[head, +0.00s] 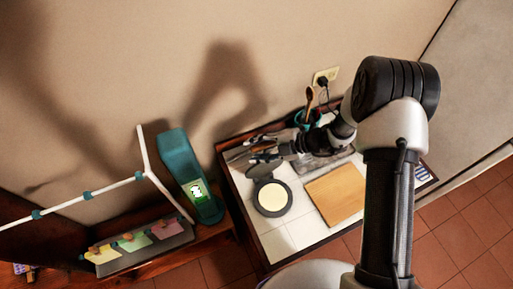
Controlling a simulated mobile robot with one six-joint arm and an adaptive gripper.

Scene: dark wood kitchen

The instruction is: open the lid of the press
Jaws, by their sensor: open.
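The press (257,199) is dark and round and sits on the white tiled counter, left of the wooden board. A pale cream disc (271,198) shows on its lower plate, so the press stands open. Its dark lid (262,170) is raised at the back of the press, toward the wall. My gripper (285,149) is just behind and above the lid, pointing left. Its dark fingers are small and hard to separate from the things behind. Whether it touches the lid I cannot tell.
A wooden board (335,194) lies on the tiled counter (305,232) to the right of the press. Utensils (235,153) lie at the back left. A teal machine (186,170) stands to the left. A wall socket with a plug (325,78) is behind my arm.

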